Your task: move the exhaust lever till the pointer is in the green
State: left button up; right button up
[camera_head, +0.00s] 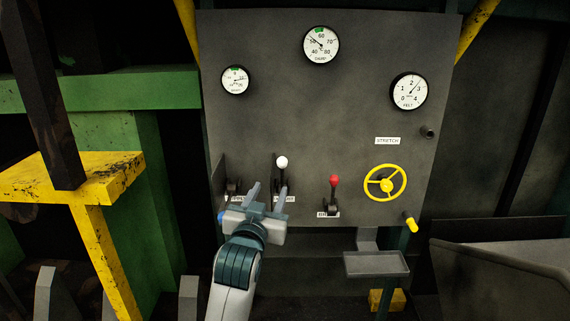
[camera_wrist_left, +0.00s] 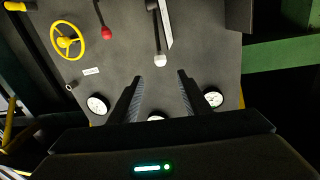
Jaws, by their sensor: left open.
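A lever with a white knob (camera_head: 282,162) stands on the dark panel, its lower part behind my left gripper (camera_head: 268,188). The gripper is open, its fingers pointing up at the panel. In the left wrist view the white knob (camera_wrist_left: 160,60) sits just beyond and between the open fingertips (camera_wrist_left: 159,75), apart from both. The lever labels are partly covered or too small to read. The small left gauge (camera_head: 235,80) has a green band at its top; its pointer is hard to make out. The top gauge (camera_head: 321,45) has a green mark near 60, with its pointer left of it.
A red-knobbed lever (camera_head: 334,181) and a yellow handwheel (camera_head: 385,182) are to the right. The right gauge (camera_head: 409,91) shows no clear green. A dark lever (camera_head: 232,186) is left of the gripper. A grey tray (camera_head: 376,264) juts out below.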

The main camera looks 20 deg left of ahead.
pick_arm(q)
jog(key=p, duration=0.2)
send_near(281, 165)
jog(key=w, duration=0.4)
jog(key=w+p, duration=0.1)
jog(key=w, duration=0.2)
jog(key=w+a, duration=0.1)
jog(key=w, duration=0.2)
jog(key=shift+p, duration=0.35)
jog(key=shift+w+a, duration=0.1)
jog(key=shift+w, duration=0.9)
pick_arm(e)
jog(key=shift+g, duration=0.4)
jog(key=shift+s+d+r, duration=0.2)
jog(key=shift+s+r, duration=0.4)
jog(key=shift+r, duration=0.3)
jog(key=shift+s+d+r, duration=0.15)
jog(key=shift+s+r, duration=0.4)
jog(key=shift+r, duration=0.35)
pick_arm(q)
jog(key=shift+f, duration=0.1)
grip_shut()
pick_arm(e)
jog(key=shift+s, duration=0.1)
